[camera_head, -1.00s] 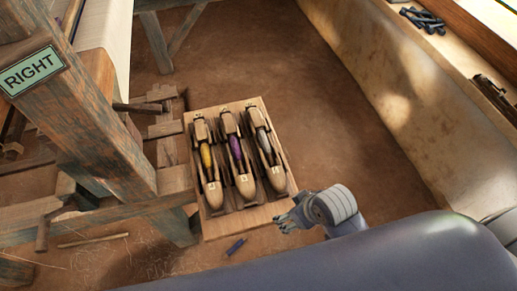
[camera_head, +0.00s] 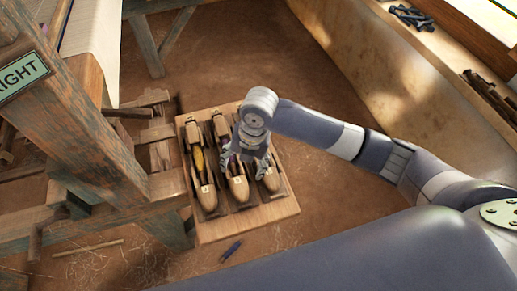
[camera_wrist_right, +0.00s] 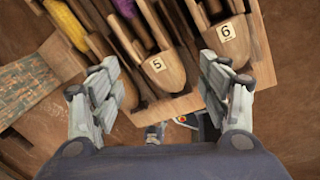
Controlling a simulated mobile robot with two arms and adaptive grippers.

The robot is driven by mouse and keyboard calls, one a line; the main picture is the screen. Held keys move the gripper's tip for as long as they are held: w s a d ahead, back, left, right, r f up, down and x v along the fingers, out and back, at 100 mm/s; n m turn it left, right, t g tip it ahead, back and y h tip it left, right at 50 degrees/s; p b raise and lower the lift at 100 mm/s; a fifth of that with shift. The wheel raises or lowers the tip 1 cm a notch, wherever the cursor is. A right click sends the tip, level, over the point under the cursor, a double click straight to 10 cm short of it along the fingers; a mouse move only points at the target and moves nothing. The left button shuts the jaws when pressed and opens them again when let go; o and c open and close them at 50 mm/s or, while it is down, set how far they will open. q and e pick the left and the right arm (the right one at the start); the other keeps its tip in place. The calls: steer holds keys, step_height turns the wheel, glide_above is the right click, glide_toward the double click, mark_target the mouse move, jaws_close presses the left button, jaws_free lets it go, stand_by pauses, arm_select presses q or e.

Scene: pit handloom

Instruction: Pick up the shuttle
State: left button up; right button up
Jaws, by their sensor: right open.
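Three wooden shuttles lie side by side in a wooden tray (camera_head: 252,226). The left shuttle (camera_head: 207,198) carries yellow yarn. The middle shuttle (camera_head: 238,190) carries purple yarn and is labelled 5 in the right wrist view (camera_wrist_right: 165,72). The right shuttle (camera_head: 271,182) is labelled 6 in that view (camera_wrist_right: 240,48). My right gripper (camera_head: 245,163) is open above the middle and right shuttles and hides part of them. In the right wrist view, its fingers (camera_wrist_right: 160,88) stand apart on either side of the middle shuttle's tip, holding nothing. My left gripper is out of view.
The loom's wooden post (camera_head: 85,125) with a green sign (camera_head: 22,77) stands left of the tray. A small blue object (camera_head: 231,250) lies on the earth floor in front. A pale wall (camera_head: 400,95) rises at the right.

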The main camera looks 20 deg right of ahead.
steer(key=w+d+r+n+h, duration=0.2)
steer(key=w+d+r+n, duration=0.3)
steer(key=d, duration=0.3)
steer(key=shift+g, duration=0.3)
steer(key=f, duration=0.6)
steer(key=shift+w+f, duration=0.2)
steer(key=shift+w, duration=0.1)
steer(key=f, duration=0.1)
steer(key=f+p, duration=0.1)
steer(key=f, duration=0.2)
steer(key=shift+s+a+f+p, duration=0.2)
steer(key=shift+a+p, duration=0.1)
steer(key=shift+f, duration=0.45)
steer(key=shift+r, duration=0.1)
steer(key=c, duration=1.3)
